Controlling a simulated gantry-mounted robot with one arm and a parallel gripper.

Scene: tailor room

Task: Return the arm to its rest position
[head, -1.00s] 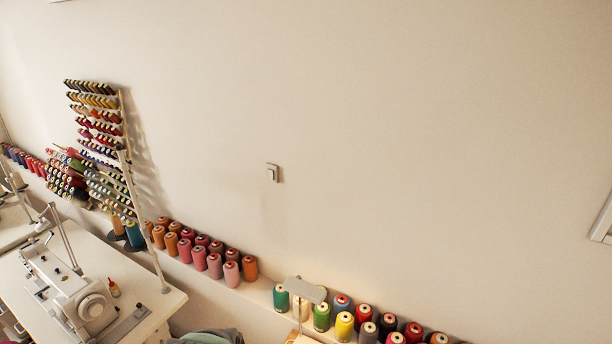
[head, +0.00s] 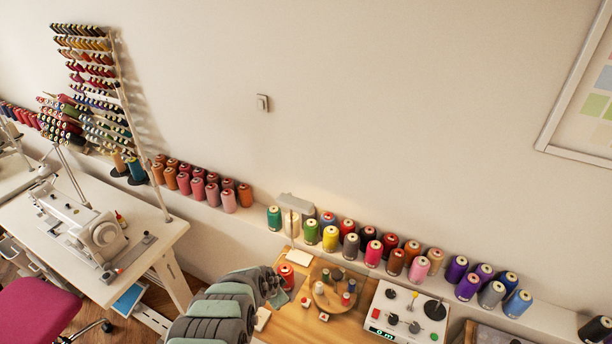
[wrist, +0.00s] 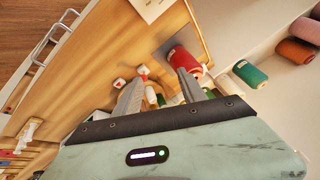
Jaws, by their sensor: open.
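My arm (head: 215,310) enters from the bottom of the head view and reaches to the left part of a wooden table (head: 290,325). My gripper's end shows only in part there. In the wrist view my gripper (wrist: 161,75) has its two grey fingers apart with nothing held between them. A red spool (wrist: 184,62) stands beside the right fingertip. Small spools (wrist: 150,95) show beyond and between the fingers, partly hidden by them.
A round wooden board (head: 335,298) with small spools and a white control box (head: 405,315) stand on the table. A shelf along the wall carries several thread cones (head: 330,238). A sewing machine table (head: 150,235) and pink chair (head: 35,312) are left.

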